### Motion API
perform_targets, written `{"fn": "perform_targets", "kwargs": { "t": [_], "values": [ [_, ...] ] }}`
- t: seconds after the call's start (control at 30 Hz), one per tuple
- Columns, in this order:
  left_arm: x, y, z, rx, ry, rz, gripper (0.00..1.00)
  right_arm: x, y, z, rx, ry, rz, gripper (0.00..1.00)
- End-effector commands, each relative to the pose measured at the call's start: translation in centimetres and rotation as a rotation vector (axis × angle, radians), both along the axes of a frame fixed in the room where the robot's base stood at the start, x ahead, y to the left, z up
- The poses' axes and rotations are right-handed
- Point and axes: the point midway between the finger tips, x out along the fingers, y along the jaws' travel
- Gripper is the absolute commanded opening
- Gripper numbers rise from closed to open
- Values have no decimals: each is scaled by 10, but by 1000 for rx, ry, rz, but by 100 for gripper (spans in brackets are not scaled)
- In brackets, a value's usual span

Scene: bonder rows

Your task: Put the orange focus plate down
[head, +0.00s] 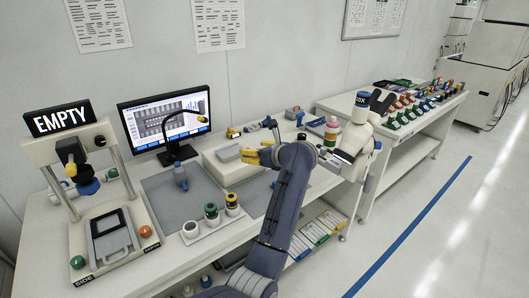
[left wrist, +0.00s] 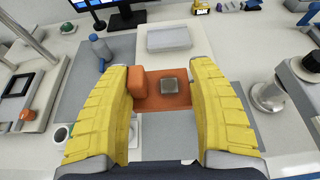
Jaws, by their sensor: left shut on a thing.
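The orange focus plate (left wrist: 175,101) shows in the left wrist view as a flat orange plate with a raised orange block at its left and a small grey metal square on top. It lies between the two yellow fingers of my left gripper (left wrist: 165,105), which is shut on it. In the head view the yellow fingers of my left gripper (head: 255,154) are at the right side of a white block with a grey top (head: 226,154); the plate cannot be made out there. Whether the plate touches a surface below is hidden. My right gripper is not in view.
A grey mat (head: 161,196) lies left of the gripper, with a grey-blue bottle (head: 180,177) on it. A tray of small pots (head: 211,213) stands at the front. A press (head: 110,236) under an EMPTY sign stands left. A white instrument (head: 356,137) stands right.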

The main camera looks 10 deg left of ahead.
Motion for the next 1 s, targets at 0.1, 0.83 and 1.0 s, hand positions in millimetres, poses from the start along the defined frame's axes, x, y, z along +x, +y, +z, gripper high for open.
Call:
{"fn": "perform_targets", "kwargs": {
  "t": [0.1, 0.83, 1.0],
  "values": [
    [-1, -2, 0, 2, 0, -33, 31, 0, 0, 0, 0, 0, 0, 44],
    [-90, -25, 81, 6, -7, -817, 31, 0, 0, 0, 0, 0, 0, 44],
    [-116, -20, 89, 6, -3, -879, 31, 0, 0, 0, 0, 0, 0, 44]
  ]
}}
